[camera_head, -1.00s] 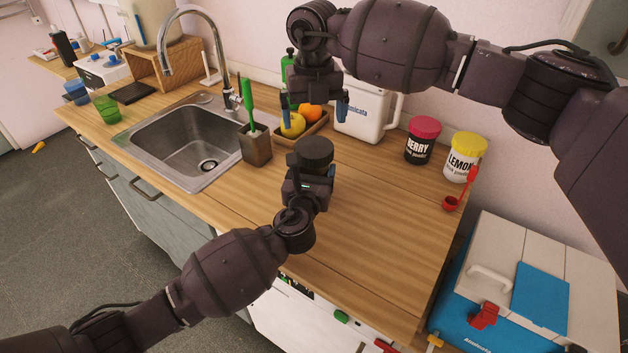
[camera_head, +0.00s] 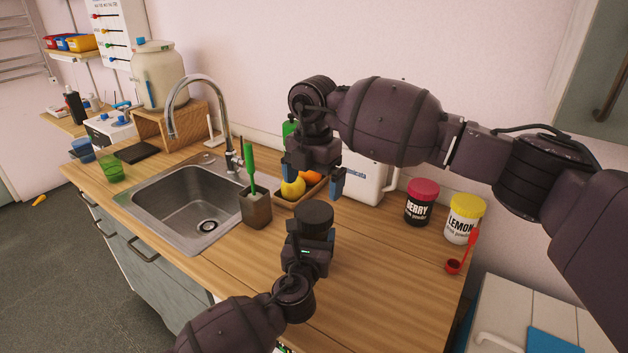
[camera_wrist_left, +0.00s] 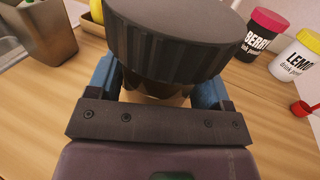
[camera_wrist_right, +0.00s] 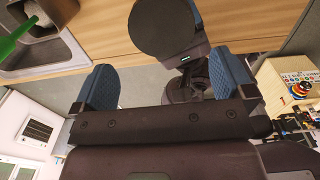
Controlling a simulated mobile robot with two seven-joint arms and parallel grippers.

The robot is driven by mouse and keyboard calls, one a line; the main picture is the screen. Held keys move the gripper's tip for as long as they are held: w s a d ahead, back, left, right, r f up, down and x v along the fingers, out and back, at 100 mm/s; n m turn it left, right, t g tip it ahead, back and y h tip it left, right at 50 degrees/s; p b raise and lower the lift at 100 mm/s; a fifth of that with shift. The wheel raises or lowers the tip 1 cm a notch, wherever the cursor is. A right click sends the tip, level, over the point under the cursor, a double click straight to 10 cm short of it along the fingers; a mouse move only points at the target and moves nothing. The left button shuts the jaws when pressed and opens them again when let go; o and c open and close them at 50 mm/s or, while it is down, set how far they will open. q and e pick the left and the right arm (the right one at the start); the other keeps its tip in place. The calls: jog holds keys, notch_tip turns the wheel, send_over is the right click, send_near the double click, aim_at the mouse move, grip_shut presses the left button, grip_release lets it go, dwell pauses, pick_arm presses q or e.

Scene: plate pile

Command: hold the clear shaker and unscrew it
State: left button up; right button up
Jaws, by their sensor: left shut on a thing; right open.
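The shaker shows mainly as its black ribbed lid (camera_head: 314,214), which hides most of the body. The lid fills the top of the left wrist view (camera_wrist_left: 178,38), with a small part of the body (camera_wrist_left: 165,90) below it. My left gripper (camera_head: 310,240) is shut around the body just under the lid, with its blue fingers on either side. My right gripper (camera_head: 310,180) is open and empty, pointing down above and behind the lid. In the right wrist view the lid (camera_wrist_right: 165,27) appears beyond the open blue fingers (camera_wrist_right: 160,88).
A sink (camera_head: 190,205) and a brush holder (camera_head: 256,208) are to the left. A fruit tray (camera_head: 322,186) and a white container (camera_head: 362,178) stand behind. Berry (camera_head: 421,203) and lemon (camera_head: 463,219) tubs and a red scoop (camera_head: 453,266) are on the right. The counter's front right is clear.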

aim_at(314, 211)
jog(key=m, duration=0.4)
jog(key=shift+d, duration=0.1)
jog(key=shift+f+m, duration=0.1)
jog(key=shift+m, duration=0.2)
jog(key=shift+f, duration=3.85)
